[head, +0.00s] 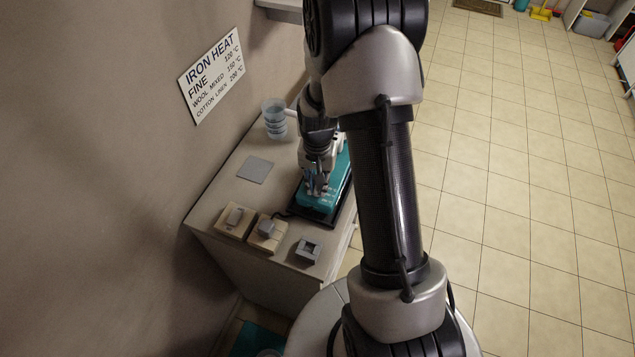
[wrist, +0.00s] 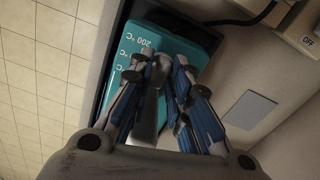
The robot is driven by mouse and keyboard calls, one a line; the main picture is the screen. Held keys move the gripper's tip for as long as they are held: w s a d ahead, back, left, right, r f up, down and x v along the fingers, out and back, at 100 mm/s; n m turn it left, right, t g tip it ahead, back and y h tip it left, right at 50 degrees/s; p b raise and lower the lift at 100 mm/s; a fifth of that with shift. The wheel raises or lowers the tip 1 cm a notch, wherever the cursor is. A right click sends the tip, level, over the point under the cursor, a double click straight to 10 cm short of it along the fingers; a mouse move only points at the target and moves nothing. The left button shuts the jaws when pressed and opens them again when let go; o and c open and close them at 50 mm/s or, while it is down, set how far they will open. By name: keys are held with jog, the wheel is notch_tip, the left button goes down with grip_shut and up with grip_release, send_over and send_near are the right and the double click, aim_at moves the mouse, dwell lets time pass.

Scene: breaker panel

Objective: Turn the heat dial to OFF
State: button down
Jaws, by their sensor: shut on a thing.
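The heat dial is a grey knob (wrist: 152,105) on a teal housing (wrist: 203,45), which shows in the wrist view with 200 °C beside the knob's far end and more °C marks down the left. My gripper (wrist: 168,75) is over the housing with its fingers closed around the knob. In the head view my gripper (head: 318,188) reaches down onto the teal housing (head: 311,202) on a black base. The fingers hide much of the knob, and no OFF mark shows on the visible part of the housing.
A beige block marked OFF (wrist: 307,42) sits beyond the housing. In the head view, two beige switch blocks (head: 235,222) and a grey holder (head: 308,250) stand along the near edge. A grey plate (head: 255,169) lies left, a clear cup (head: 274,118) behind. An IRON HEAT sign (head: 211,76) is on the wall.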

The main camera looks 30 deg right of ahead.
jog(key=shift+n, duration=0.6)
jog(key=c, duration=1.6)
grip_release()
notch_tip(320, 180, up, 12)
